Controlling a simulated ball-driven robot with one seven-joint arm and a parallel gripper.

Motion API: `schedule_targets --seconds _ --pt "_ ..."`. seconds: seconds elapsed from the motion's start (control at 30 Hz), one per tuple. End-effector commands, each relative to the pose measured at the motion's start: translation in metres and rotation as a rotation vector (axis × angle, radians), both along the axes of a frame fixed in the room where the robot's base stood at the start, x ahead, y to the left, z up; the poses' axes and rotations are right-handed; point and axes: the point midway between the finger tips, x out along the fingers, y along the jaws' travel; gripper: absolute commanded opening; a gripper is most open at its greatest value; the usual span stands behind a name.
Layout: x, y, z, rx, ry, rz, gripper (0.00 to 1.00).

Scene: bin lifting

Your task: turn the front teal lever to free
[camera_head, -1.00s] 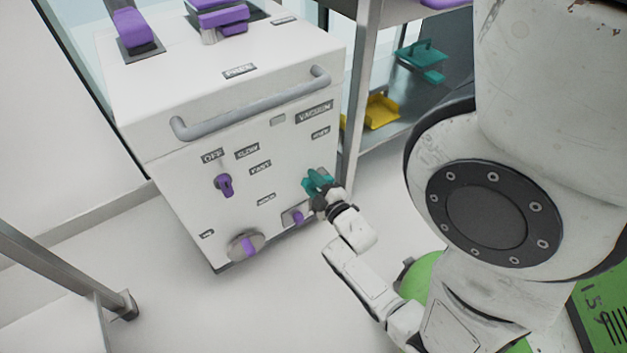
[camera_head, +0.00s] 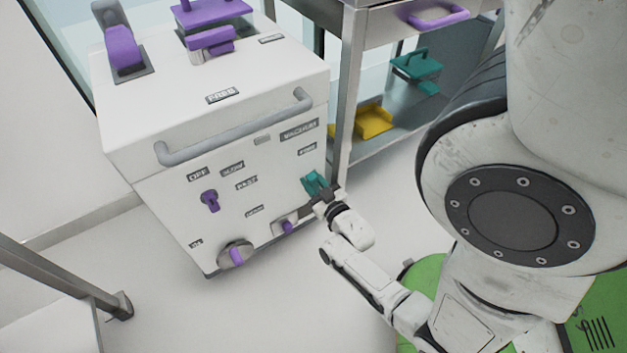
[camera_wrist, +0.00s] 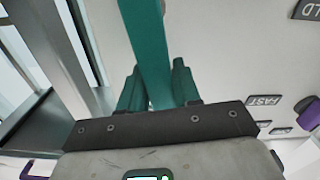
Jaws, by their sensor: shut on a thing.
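The front teal lever (camera_head: 314,181) is on the right part of the white machine's front, below the small label under VACUUM. In the wrist view the lever (camera_wrist: 148,45) is a long teal bar running from the top edge down between my fingers. My gripper (camera_head: 322,192) is at the lever and shut on it. In the wrist view the teal fingers of my gripper (camera_wrist: 156,88) sit on either side of the bar. The gripper hides the lever's lower end in the head view.
The white machine (camera_head: 130,165) has a grey bar handle (camera_head: 235,128), a purple knob (camera_head: 209,200), and a round dial with a purple grip (camera_head: 236,255). A metal shelf post (camera_head: 346,90) stands close to the right of the lever. A yellow tray (camera_head: 372,121) lies on the shelf. Floor is clear in front.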

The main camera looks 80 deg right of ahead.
Motion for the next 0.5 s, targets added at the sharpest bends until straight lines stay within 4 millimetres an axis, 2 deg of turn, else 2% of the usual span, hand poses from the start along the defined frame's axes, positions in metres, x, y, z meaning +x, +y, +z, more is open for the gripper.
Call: schedule_targets --seconds 0.5 --pt "-0.0039 -0.0022 -0.0006 0.111 -0.139 0.0 0.0"
